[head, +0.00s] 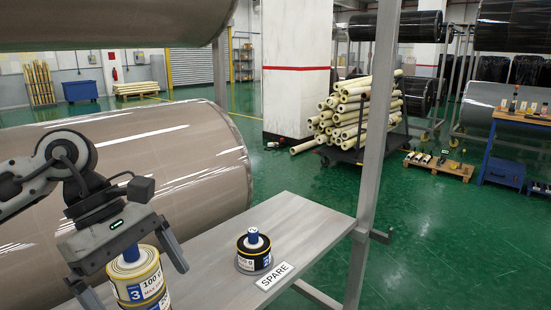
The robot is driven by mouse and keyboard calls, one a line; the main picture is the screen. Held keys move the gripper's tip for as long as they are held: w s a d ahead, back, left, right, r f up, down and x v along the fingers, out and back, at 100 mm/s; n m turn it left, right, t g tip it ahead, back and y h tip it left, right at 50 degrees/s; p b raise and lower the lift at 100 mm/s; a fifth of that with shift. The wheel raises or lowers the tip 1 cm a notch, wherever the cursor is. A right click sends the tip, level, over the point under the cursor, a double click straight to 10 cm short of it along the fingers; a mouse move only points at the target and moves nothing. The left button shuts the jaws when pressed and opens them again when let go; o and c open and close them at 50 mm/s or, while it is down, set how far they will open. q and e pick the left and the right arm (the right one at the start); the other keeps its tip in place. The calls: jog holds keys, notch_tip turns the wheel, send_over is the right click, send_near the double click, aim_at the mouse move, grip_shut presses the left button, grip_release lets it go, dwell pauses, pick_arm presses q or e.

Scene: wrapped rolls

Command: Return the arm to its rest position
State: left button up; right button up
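My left gripper (128,272) comes in from the left and points downward over a wrapped roll (138,285). The roll has a pale yellow and white wrap, a blue label reading 3 and 100 g, and a blue peg on top. The gripper's two fingers are spread wide, one on each side of the roll's top. The roll's lower part is cut off by the picture's bottom edge. My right gripper is not in view.
A grey shelf (300,225) holds a black-wrapped roll (254,252) with a blue peg, beside a SPARE label (273,275). A metal post (372,150) rises at the shelf's right. A large brown roll (190,165) lies behind my arm. Green floor (450,230) is open at right.

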pick_arm(q)
jog(key=s+d+n+h, duration=0.2)
jog(key=d+n+h, duration=0.9)
jog(key=d+h, duration=0.45)
jog(key=w+a+f+n+t+y, duration=0.25)
jog(key=f+n+t+y, duration=0.3)
jog(key=n+t, duration=0.75)
jog(key=w+a+f+n+t+y, duration=0.2)
jog(key=w+f+n+t+y, duration=0.35)
jog(key=n, duration=1.25)
jog(key=s+a+f+n+g+y, duration=0.3)
jog(key=s+f+n, duration=0.4)
jog(key=f, duration=0.4)
jog(key=s+a+f+n+g+y, duration=0.3)
jog(key=s+f+n, duration=0.3)
jog(key=f, duration=0.5)
jog(key=shift+s+a+f+n+y, duration=0.15)
jog(key=shift+s+n+y, duration=0.25)
jog(key=shift+s+y, duration=0.25)
jog(key=shift+g, duration=0.25)
